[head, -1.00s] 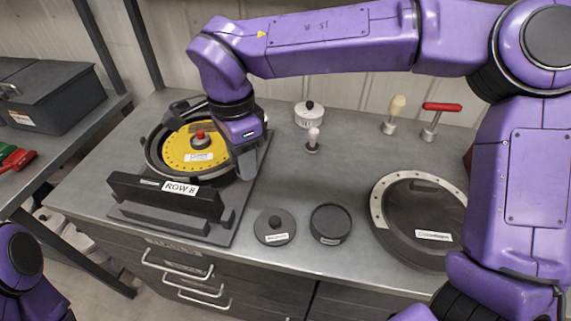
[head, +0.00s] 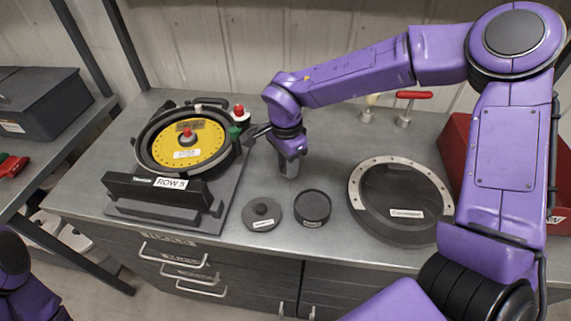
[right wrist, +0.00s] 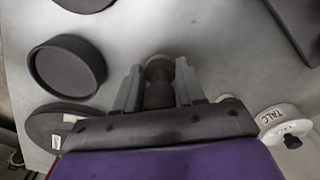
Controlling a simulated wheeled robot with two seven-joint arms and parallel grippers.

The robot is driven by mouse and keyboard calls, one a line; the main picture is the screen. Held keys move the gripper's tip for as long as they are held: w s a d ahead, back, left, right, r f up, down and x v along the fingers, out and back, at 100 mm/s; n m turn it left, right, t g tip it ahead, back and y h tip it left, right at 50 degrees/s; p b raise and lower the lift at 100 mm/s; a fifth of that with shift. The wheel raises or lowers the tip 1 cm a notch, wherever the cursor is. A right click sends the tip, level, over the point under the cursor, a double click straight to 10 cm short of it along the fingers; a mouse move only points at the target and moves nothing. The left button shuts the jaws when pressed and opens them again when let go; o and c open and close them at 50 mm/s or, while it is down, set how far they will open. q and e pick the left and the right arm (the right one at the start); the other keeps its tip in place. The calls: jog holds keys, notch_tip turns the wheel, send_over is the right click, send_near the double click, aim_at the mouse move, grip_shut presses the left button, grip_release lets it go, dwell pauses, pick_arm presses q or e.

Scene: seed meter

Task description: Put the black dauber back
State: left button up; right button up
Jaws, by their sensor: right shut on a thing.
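My right gripper (head: 289,169) points down at the bench, between the yellow-faced seed meter and the round black parts. In the right wrist view its two fingers (right wrist: 158,92) are shut on a dark, waisted handle that looks like the black dauber (right wrist: 158,88). A paler rounded part shows just beyond it. I cannot tell whether it touches the bench. A white pot marked TALC (right wrist: 272,119) with a black knob stands beside the gripper in the wrist view; the arm hides it in the head view. My left gripper is out of view.
The seed meter (head: 157,147) stands on a dark base at left. A knobbed black lid (head: 261,222), a black cup (head: 312,221) and a large ring (head: 359,193) lie in front and right. A red T-handled tool (head: 412,95) and red bin (head: 464,132) are behind.

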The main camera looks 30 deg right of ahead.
jog(key=shift+f, duration=0.65)
jog(key=shift+w+f, duration=0.25)
jog(key=shift+w, duration=0.1)
jog(key=shift+s, duration=0.15)
jog(key=o, duration=0.8)
jog(key=shift+c, duration=0.2)
jog(key=o, duration=0.3)
jog(key=shift+f, duration=0.1)
notch_tip(320, 180, up, 12)
jog(key=shift+a+r, duration=0.1)
jog(key=shift+r, duration=0.15)
